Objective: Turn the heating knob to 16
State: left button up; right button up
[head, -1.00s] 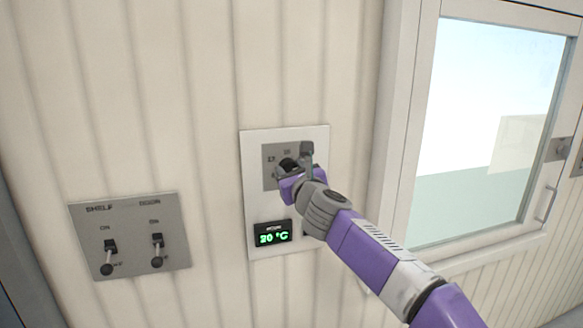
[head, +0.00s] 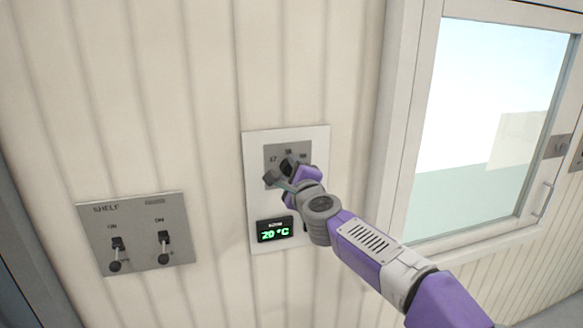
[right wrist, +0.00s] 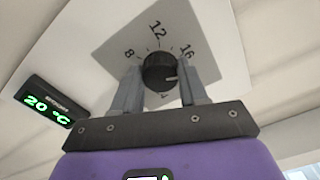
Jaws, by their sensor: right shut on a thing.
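The round black heating knob (right wrist: 158,73) sits on a grey dial plate (right wrist: 188,27) with the marks 8, 12 and 16 readable around it. In the right wrist view its white pointer line points right, a little clockwise past the 16; the mark there is hidden by a finger. My right gripper (right wrist: 161,88) is shut on the knob, one finger on each side. In the head view the right gripper (head: 286,176) covers much of the knob. The display (head: 275,229) below reads 20 °C. My left gripper is not in view.
A white wall panel (head: 257,203) carries the dial and display. A grey plate (head: 134,243) with two toggle switches is to the left. A framed window (head: 490,110) is at the right. The ribbed wall between is bare.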

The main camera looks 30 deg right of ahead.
jog(key=shift+n+p, duration=0.65)
jog(key=shift+n, duration=1.45)
jog(key=shift+f, duration=0.1)
jog(key=o, duration=1.1)
jog(key=shift+c, duration=0.2)
jog(key=v, duration=0.7)
jog(key=shift+s, duration=0.3)
jog(key=shift+a, duration=0.1)
